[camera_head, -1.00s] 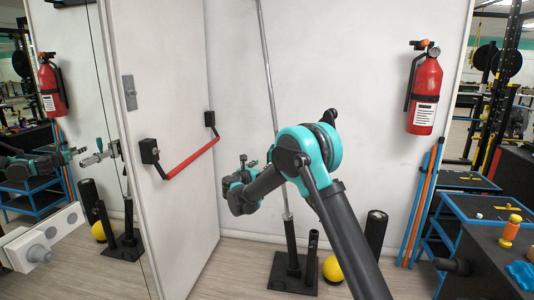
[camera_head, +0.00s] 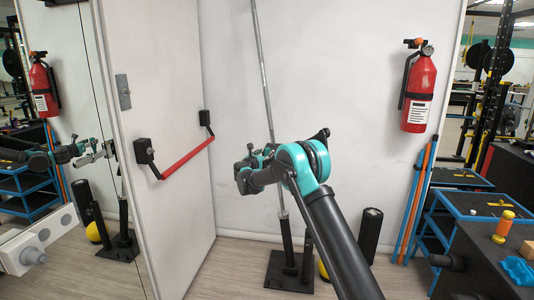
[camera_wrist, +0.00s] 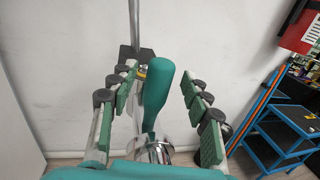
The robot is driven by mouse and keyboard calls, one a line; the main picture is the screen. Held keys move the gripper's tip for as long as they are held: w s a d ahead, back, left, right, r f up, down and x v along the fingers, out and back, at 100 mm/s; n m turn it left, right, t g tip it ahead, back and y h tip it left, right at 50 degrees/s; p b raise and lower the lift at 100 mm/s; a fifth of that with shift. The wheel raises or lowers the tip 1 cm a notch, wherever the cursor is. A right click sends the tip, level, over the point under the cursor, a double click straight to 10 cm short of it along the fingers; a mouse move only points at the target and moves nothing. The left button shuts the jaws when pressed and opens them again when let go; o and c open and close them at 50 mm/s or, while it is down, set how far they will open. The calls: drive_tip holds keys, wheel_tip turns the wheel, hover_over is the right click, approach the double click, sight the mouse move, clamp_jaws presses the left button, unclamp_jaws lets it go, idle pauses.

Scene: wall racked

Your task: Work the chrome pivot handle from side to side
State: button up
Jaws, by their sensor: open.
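The long chrome handle (camera_head: 266,85) leans slightly left in front of the white wall. Its lower end goes into a black sleeve on a black floor plate (camera_head: 276,270). In the head view my gripper (camera_head: 247,170) is at the handle's left, at mid height, partly hidden by my arm. In the wrist view the chrome handle (camera_wrist: 134,22) rises behind the open fingers of my gripper (camera_wrist: 160,105), above a dark piece; its lower part is hidden. A teal rounded piece (camera_wrist: 156,85) over a shiny cylinder shows between the fingers; I cannot tell whether they touch it.
A white door (camera_head: 165,120) with a red push bar (camera_head: 187,158) stands left, beside a mirror. A fire extinguisher (camera_head: 418,92) hangs right. Blue and orange poles (camera_head: 415,205), a black cylinder (camera_head: 371,235), a yellow ball (camera_head: 323,269) and a blue-framed cart (camera_head: 478,205) stand below it.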

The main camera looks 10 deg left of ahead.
drive_tip(key=shift+x, duration=1.3)
drive_tip(key=shift+c, duration=0.3)
clamp_jaws()
